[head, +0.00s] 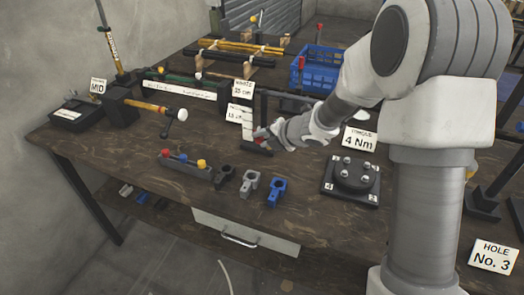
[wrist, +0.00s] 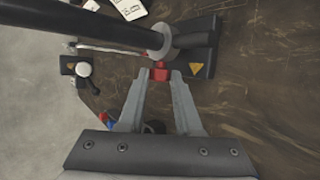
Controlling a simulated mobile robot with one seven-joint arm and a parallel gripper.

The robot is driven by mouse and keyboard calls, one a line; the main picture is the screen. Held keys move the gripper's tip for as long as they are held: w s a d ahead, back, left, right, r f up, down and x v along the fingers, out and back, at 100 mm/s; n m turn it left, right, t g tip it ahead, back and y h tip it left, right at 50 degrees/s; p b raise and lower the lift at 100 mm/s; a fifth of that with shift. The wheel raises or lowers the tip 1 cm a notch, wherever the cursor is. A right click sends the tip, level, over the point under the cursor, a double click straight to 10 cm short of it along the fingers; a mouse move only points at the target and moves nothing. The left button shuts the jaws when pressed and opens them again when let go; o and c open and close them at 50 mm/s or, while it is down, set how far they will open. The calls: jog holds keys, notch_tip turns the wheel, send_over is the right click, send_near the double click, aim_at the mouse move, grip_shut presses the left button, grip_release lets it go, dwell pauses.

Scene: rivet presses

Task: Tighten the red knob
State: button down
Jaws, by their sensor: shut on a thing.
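The red knob (wrist: 160,74) shows in the wrist view between my fingertips, just below a pale grey collar (wrist: 160,40) around a black post (wrist: 90,27). In the head view only a small bit of red shows at the fingertips, beside the black upright stand (head: 254,106). My gripper (wrist: 159,77) is shut on the red knob, and its fingers reach it from the near side. In the head view my gripper (head: 262,136) is low by the stand's base, and the arm comes in from the right. Most of the knob is hidden there by the fingers.
A small tray with red, blue and yellow knobs (head: 201,163) stands in front, with black, grey and blue clamps (head: 277,190) to its right. A black block with pegs (head: 351,178) sits by the 4 Nm sign (head: 359,139). A blue crate (head: 316,68) stands behind.

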jog(key=t+y+b, duration=0.1)
jog(key=b, duration=0.3)
jog(key=f+m+y+b, duration=0.1)
jog(key=y+b, duration=0.1)
jog(key=b, duration=0.2)
jog(key=shift+s+d+f+t, duration=0.1)
jog(key=shift+d+f+t, duration=0.15)
jog(key=shift+t, duration=0.15)
jog(key=y+b, duration=0.1)
jog(key=b, duration=0.2)
jog(key=shift+r+t, duration=0.15)
jog(key=shift+t, duration=0.25)
jog(key=shift+r+m+y+b, duration=0.1)
jog(key=shift+m+y+b, duration=0.2)
jog(key=shift+b, duration=0.05)
jog(key=c, duration=0.6)
grip_release()
jog(key=p+v, duration=0.4)
jog(key=v, duration=1.3)
jog(key=shift+s+d, duration=0.15)
jog(key=shift+s, duration=0.05)
